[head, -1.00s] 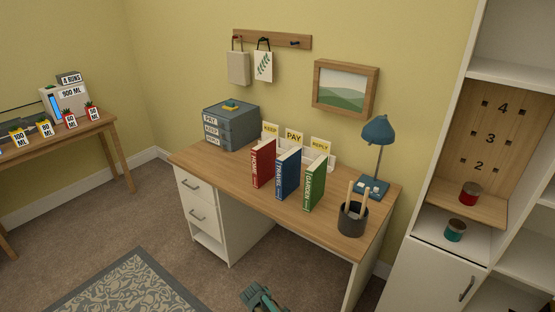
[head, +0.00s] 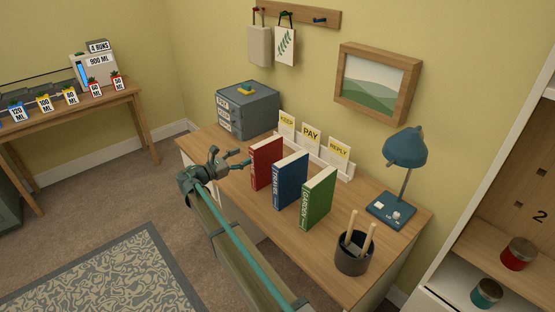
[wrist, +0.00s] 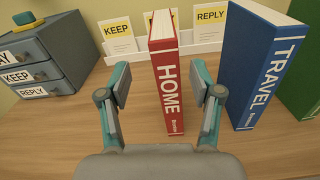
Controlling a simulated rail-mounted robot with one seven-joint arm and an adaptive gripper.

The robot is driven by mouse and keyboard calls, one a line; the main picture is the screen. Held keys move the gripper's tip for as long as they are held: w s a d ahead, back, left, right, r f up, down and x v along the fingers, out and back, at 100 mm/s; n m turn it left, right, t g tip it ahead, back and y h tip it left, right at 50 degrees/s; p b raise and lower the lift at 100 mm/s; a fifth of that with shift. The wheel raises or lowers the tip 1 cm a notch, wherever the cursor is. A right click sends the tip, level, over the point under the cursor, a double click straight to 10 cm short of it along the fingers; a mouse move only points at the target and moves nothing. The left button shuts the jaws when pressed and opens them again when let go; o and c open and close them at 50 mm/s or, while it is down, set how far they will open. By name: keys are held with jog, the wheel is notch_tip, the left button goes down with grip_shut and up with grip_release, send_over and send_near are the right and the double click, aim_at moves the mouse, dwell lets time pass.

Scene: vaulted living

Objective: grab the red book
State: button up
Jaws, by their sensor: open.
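The red book (head: 265,163), with "HOME" on its spine, stands upright on the desk at the left end of a row of three books. In the wrist view the red book (wrist: 169,82) stands ahead, between the lines of my open fingers. My gripper (head: 239,158) is open and empty, at the left of the red book in the head view. In the wrist view my gripper (wrist: 162,84) has one finger on each side of the book's spine, with gaps on both sides. The head view does not clearly show how far the fingertips reach past the spine.
The blue "TRAVEL" book (head: 290,180) stands right of the red one, close to my right finger in the wrist view. A green book (head: 318,198) follows. Behind are a letter holder (head: 345,170) and grey drawers (head: 262,110). A pen cup (head: 352,258) and lamp (head: 404,148) stand at the right.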

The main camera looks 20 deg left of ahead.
aim_at(250, 151)
jog(key=shift+s+a+r+n, duration=0.1)
jog(key=shift+s+r+n, duration=0.15)
jog(key=shift+s+n, duration=0.25)
jog(key=p+x, duration=0.1)
jog(key=x, duration=0.4)
jog(key=shift+w, duration=0.35)
jog(key=x, duration=0.1)
jog(key=p+x, duration=0.1)
jog(key=x, duration=0.1)
jog(key=p+x, duration=0.1)
jog(key=shift+d+r, duration=0.25)
jog(key=shift+d, duration=0.1)
jog(key=shift+w+d+f+p, duration=0.1)
jog(key=shift+w+d+p, duration=0.2)
jog(key=shift+w+p, duration=0.15)
grip_shut()
